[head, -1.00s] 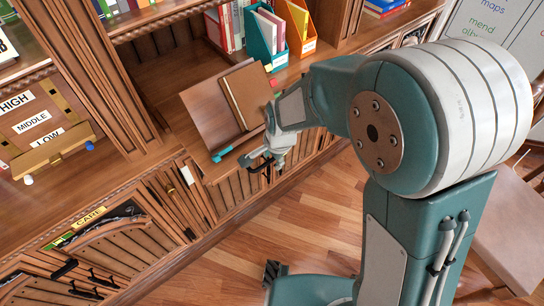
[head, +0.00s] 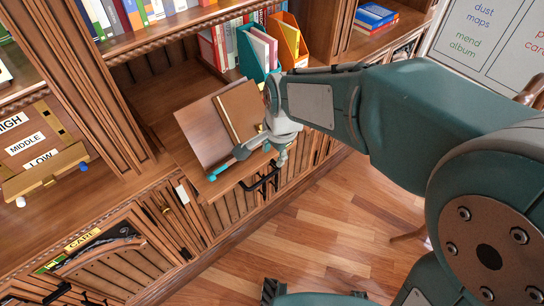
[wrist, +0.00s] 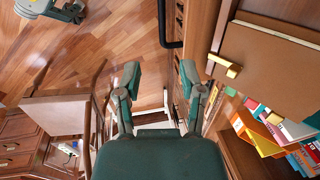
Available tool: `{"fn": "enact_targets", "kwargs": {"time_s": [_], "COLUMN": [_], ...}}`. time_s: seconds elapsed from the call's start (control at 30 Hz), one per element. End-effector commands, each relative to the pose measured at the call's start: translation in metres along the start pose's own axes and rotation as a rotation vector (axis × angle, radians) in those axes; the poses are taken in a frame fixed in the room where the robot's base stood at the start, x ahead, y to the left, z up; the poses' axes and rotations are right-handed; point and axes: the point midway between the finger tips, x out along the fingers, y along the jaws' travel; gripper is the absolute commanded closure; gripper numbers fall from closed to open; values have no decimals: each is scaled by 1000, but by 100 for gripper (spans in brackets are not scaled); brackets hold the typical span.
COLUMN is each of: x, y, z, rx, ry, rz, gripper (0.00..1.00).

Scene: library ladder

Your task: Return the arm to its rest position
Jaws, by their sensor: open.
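My gripper (wrist: 160,85) shows in the wrist view with its two teal fingers spread apart and nothing between them. In the head view, my arm reaches in from the right. Its wrist is in front of the sloped wooden book stand (head: 200,137), near the stand's right side, and the fingers are mostly hidden there. A brown book (head: 240,108) leans on the stand, partly behind my wrist. The book also shows at the right of the wrist view (wrist: 270,70), apart from the fingers.
A black handle (head: 262,181) sits on the cabinet front just below my wrist. Teal (head: 255,52) and orange (head: 290,42) file holders stand on the shelf behind. A board with latches and labels (head: 40,150) is at the left. Open wood floor (head: 310,235) lies below the arm.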

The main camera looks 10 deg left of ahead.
Motion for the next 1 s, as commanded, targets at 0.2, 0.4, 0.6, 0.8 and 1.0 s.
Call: {"fn": "enact_targets", "kwargs": {"time_s": [0.2, 0.4, 0.6, 0.8, 1.0], "x": [0, 0, -26, -77, -114], "y": [0, 0, 22, 80, 140], "z": [0, 0, -16, -41, -50], "rx": [0, 0, -65, -245, -429], "ry": [0, 0, 32, 124, 235], "rz": [0, -1, -33, -75, -79], "gripper": [49, 49, 49, 49, 49]}}
